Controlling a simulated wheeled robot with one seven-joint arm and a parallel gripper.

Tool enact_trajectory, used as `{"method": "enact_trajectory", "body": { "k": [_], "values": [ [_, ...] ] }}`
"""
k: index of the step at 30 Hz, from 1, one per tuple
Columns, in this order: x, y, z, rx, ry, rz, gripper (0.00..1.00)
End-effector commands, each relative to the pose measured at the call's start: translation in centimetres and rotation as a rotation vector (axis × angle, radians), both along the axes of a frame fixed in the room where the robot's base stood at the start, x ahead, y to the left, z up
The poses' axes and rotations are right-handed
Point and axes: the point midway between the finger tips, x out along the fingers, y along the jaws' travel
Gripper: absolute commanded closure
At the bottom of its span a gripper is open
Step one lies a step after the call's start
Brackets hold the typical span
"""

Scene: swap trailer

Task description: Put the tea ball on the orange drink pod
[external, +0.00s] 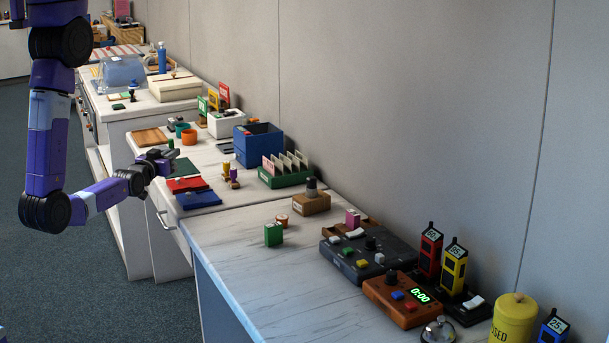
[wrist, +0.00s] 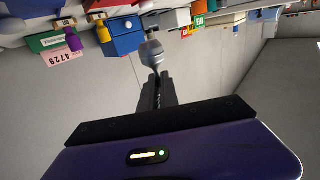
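My gripper (wrist: 155,82) is shut, its two dark fingers close together, on a grey rounded thing that appears to be the tea ball (wrist: 151,52) at the fingertips. In the external view my gripper (external: 166,157) is over the middle counter, near the red and blue folders; the ball is hard to make out there. A small orange-brown pod with a pale top (external: 282,220), which looks like the orange drink pod, stands on the near counter beside a green box. The pod is well to the right of my gripper and I cannot make it out in the wrist view.
The green box (external: 273,235) stands just in front of the pod. A brown stamp block (external: 311,203) and black button panel (external: 368,257) are nearby. A blue bin (external: 259,146) and green card holder (external: 286,176) line the wall. The near counter's front left is clear.

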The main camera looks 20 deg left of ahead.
Motion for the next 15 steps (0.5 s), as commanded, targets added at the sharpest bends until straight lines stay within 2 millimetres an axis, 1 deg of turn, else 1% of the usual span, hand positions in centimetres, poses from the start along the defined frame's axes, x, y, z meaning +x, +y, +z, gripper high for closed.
{"method": "enact_trajectory", "body": {
  "k": [2, 5, 6, 8, 9, 11, 12, 14, 15],
  "values": [
    [-0.3, -1.5, -0.3, 0.000, 0.002, -0.031, 1.00],
    [-1.1, -4.5, -0.3, 0.000, 0.001, -0.093, 1.00],
    [-1.6, -6.2, -0.1, 0.000, 0.000, -0.127, 1.00],
    [-2.5, -8.8, 0.4, 0.000, 0.000, -0.181, 1.00],
    [-3.2, -10.7, 0.7, -0.001, 0.000, -0.219, 1.00],
    [-4.4, -13.4, 1.3, -0.001, 0.000, -0.276, 1.00],
    [-5.2, -15.1, 1.8, -0.001, -0.001, -0.313, 1.00],
    [-6.7, -17.7, 2.4, -0.001, 0.000, -0.369, 1.00],
    [-7.7, -19.2, 2.9, -0.001, 0.000, -0.405, 1.00]
  ]
}}
